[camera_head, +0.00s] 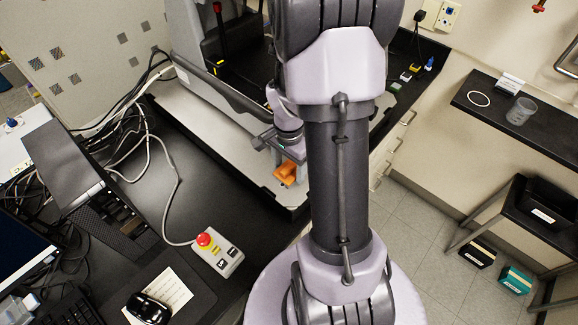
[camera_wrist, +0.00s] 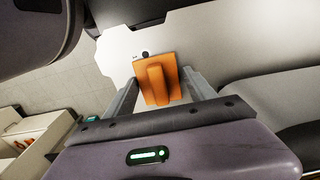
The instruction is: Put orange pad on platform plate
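The orange pad (camera_head: 287,173) lies near the front edge of the profiler's pale base, just below my gripper (camera_head: 289,152). In the wrist view the orange pad (camera_wrist: 157,82) has a raised ridge along its middle and sits between my two spread fingers (camera_wrist: 160,85). The fingers stand apart from the ridge, one on each side; whether they touch the pad's outer edges is hard to tell. A pale flat plate with notched edges (camera_wrist: 125,42) shows beyond the pad, with a small dark knob at the pad's far edge. I cannot tell if this is the platform plate.
The profiler's pale base (camera_head: 215,133) stands on a black bench. A control box with a red button (camera_head: 218,252), a mouse (camera_head: 148,308) and cables lie to the left. A wall shelf (camera_head: 500,112) holds a clear cup at right. My arm hides the middle.

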